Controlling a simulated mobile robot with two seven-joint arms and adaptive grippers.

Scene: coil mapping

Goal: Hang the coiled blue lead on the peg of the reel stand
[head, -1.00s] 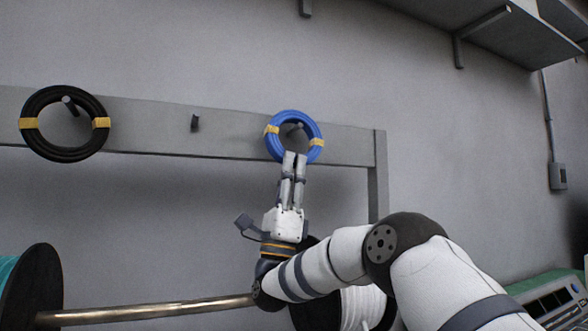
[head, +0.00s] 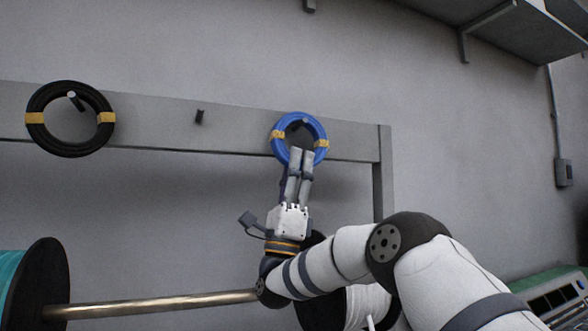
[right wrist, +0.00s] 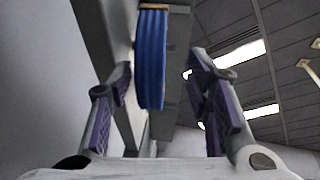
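The coiled blue lead (head: 298,117), bound with yellow tape at two places, hangs on the right peg (head: 302,123) of the stand's grey rail (head: 240,132). The peg shows inside the ring. My right gripper (head: 301,153) is just below, its fingertips at the ring's lower edge. In the right wrist view the blue coil (right wrist: 150,60) shows edge-on between the two spread fingers of the gripper (right wrist: 163,66), with a gap on the right side. The left finger is close to the coil; whether it touches, I cannot tell. My left gripper is out of view.
A black coil (head: 70,151) hangs on the left peg. The middle peg (head: 200,117) is bare. A metal rod (head: 160,304) runs below between a teal-wound reel (head: 40,285) and a reel of white cable (head: 358,306). A shelf (head: 490,30) is at upper right.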

